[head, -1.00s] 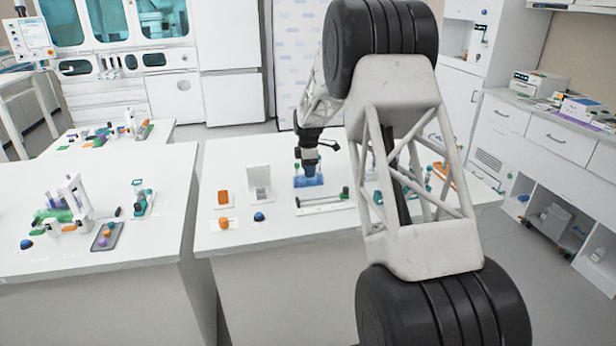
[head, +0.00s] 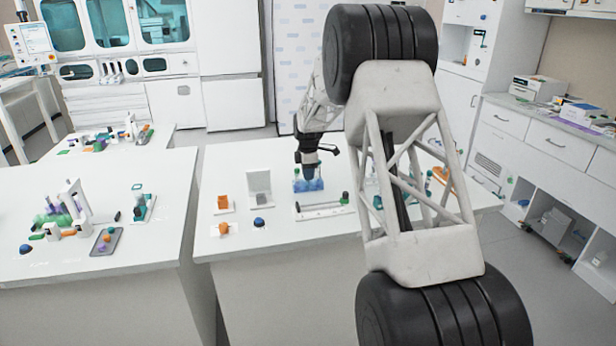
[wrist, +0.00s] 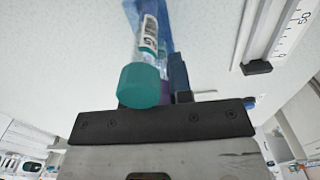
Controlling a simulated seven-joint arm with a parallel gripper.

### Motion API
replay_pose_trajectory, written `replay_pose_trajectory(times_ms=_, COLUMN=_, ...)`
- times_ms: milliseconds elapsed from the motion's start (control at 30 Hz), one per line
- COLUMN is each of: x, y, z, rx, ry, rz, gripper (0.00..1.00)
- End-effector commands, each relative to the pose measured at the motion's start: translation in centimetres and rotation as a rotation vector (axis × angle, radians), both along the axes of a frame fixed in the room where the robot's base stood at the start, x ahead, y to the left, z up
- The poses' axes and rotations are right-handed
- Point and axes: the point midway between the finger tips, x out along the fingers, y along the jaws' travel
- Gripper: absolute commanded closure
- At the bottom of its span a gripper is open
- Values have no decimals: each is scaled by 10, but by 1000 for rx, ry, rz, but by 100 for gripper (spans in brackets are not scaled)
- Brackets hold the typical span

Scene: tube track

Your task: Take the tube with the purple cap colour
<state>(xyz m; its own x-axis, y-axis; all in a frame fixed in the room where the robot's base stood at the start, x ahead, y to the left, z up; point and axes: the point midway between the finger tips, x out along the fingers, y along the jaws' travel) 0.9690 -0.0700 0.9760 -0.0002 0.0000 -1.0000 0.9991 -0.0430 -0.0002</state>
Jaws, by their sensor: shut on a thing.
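The blue tube rack (head: 308,185) stands on the right-hand white table. My gripper (head: 310,174) points down at the rack, close above it. In the wrist view the gripper is shut on the purple-capped tube; only a sliver of its purple cap (wrist: 165,93) shows beside a dark blue finger. A tube with a teal cap (wrist: 143,86) and a printed label stands right beside it and hides much of the grip. That teal-capped tube also shows at the rack's left side in the head view (head: 297,174). The rack (wrist: 163,20) shows behind the tubes.
A white track with a scale (head: 322,210) lies in front of the rack; its end also shows in the wrist view (wrist: 262,55). My arm hides the table's right part.

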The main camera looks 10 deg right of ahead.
Motion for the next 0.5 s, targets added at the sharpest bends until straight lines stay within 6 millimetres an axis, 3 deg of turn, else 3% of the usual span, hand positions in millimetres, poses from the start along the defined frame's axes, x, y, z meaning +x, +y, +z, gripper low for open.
replay_pose_trajectory(times_ms=167, x=0, y=0, z=13, rx=0, ry=-2, rz=0, gripper=96)
replay_pose_trajectory(times_ms=500, x=1, y=0, z=60, rx=0, ry=-3, rz=0, gripper=96)
